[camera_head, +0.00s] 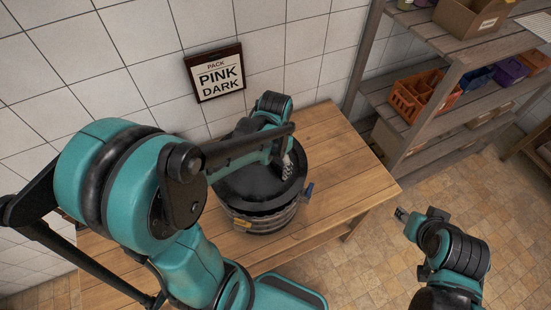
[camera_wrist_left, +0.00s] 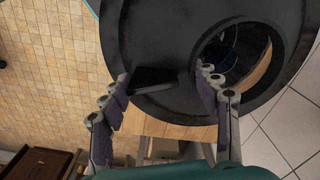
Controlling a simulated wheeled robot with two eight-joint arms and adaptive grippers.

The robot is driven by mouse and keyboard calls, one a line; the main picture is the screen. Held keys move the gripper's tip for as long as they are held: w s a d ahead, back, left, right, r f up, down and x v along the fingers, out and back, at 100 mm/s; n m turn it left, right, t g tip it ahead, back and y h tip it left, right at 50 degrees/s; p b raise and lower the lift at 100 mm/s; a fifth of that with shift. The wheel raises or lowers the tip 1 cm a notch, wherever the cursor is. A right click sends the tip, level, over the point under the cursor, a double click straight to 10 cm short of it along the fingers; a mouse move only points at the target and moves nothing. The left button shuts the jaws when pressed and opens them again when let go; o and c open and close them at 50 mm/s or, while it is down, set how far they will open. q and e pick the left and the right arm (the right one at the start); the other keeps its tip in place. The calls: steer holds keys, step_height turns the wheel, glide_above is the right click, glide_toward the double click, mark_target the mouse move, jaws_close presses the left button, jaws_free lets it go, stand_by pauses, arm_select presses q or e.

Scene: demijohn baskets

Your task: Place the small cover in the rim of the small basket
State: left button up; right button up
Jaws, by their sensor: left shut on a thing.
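The black round cover (camera_head: 235,185) lies over the top of the round grey banded basket (camera_head: 262,224) on the table. In the left wrist view the cover (camera_wrist_left: 160,30) fills the upper part, with a dark raised bar and a round opening to the right. My left gripper (camera_head: 287,168) is over the cover's right side. I cannot tell if the cover is seated in the rim. My right gripper (camera_head: 402,214) hangs right of the table; its jaws are unclear.
The wooden table (camera_head: 345,165) has free room right of the basket. Shelves (camera_head: 385,95) with an orange crate (camera_head: 418,95) and other boxes stand at the right. My left arm hides the table's left part.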

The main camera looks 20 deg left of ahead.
mark_target(275, 177)
arm_select(q)
steer(key=shift+w, duration=0.1)
stand_by(0.3)
steer(key=shift+f+b, duration=0.7)
step_height(275, 177, down, 6)
steer(key=b, duration=0.5)
steer(key=shift+r, duration=0.15)
steer(key=shift+f+b, duration=0.3)
steer(key=shift+b, duration=0.1)
steer(key=shift+r, duration=0.15)
